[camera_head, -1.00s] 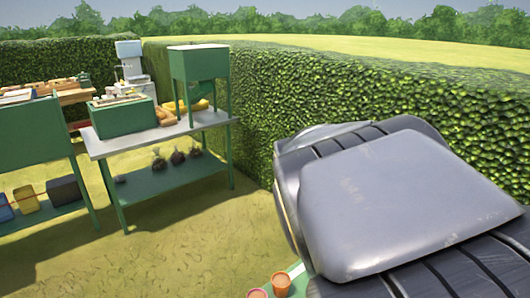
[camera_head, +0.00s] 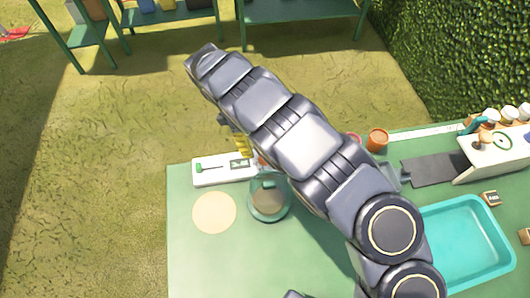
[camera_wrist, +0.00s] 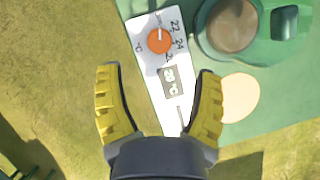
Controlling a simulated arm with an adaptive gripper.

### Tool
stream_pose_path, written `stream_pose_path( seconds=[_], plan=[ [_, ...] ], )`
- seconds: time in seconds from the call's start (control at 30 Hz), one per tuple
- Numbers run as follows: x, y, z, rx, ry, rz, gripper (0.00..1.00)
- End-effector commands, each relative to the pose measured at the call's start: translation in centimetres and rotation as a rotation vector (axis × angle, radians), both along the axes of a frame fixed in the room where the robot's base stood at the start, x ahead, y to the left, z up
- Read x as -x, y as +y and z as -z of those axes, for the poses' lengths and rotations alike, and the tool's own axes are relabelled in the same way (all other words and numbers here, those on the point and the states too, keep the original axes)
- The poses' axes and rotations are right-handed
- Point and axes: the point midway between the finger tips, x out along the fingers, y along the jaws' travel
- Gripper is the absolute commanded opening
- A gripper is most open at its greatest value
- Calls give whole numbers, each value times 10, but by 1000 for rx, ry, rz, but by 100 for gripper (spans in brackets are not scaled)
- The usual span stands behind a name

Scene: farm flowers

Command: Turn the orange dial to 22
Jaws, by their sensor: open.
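The orange dial (camera_wrist: 159,41) is a small round knob on a white panel (camera_wrist: 145,26) in the wrist view. Numbers, among them 22 and 24, are printed in an arc on its right side, and a pale pointer line shows on the knob. In the head view the panel (camera_head: 210,170) lies at the table's far left edge, partly hidden by my arm.
A round green-rimmed pot (camera_head: 269,203) and a tan disc (camera_head: 214,212) stand close to the panel on the green table (camera_head: 190,260). Orange cups (camera_head: 377,139), a dark plate (camera_head: 434,169) and a turquoise tray (camera_head: 425,232) lie to the right. Grass is left of the table.

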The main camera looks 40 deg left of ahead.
Motion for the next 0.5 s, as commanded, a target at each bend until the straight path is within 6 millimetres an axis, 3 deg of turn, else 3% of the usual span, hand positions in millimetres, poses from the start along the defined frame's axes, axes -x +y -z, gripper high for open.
stream_pose_path(
  seconds=[0.5],
  plan=[
    [-11,-26,64,3,1,6,66]
  ],
)
